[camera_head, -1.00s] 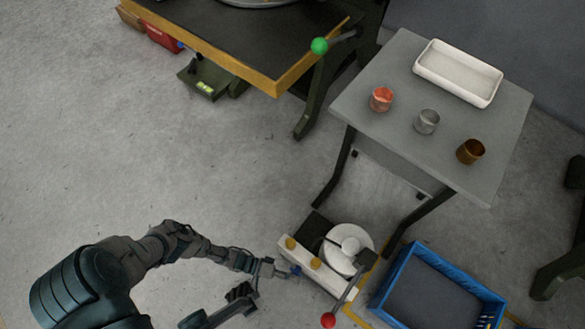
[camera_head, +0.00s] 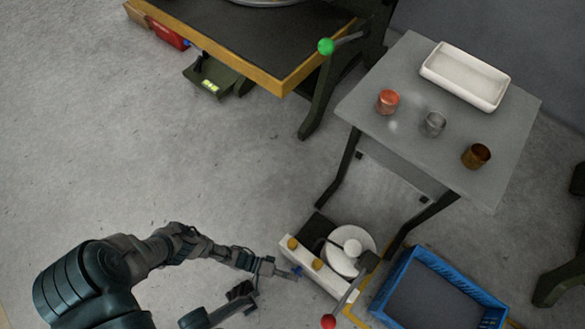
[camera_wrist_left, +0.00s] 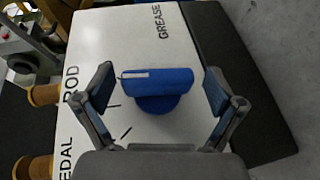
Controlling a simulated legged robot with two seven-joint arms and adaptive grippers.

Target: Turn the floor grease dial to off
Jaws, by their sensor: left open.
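The grease dial is a blue knob (camera_wrist_left: 160,80) on a white panel (camera_wrist_left: 150,30) marked GREASE. It has a white line on its left end, and black tick marks lie below and left of it. In the head view the dial (camera_head: 297,270) is a small blue spot on the low floor unit (camera_head: 325,277). My left gripper (camera_wrist_left: 158,90) is open, with one finger on each side of the knob and a visible gap to each. It also shows in the head view (camera_head: 286,273). A dark part of mine shows below it; I cannot make out right fingers there.
Yellow-brown knobs (camera_head: 317,264) sit on the same panel. A red-tipped lever (camera_head: 329,321) rises at its right end. A blue crate (camera_head: 408,262) stands to the right. A grey table (camera_head: 440,75) with cups and a white tray stands behind. The floor at left is clear.

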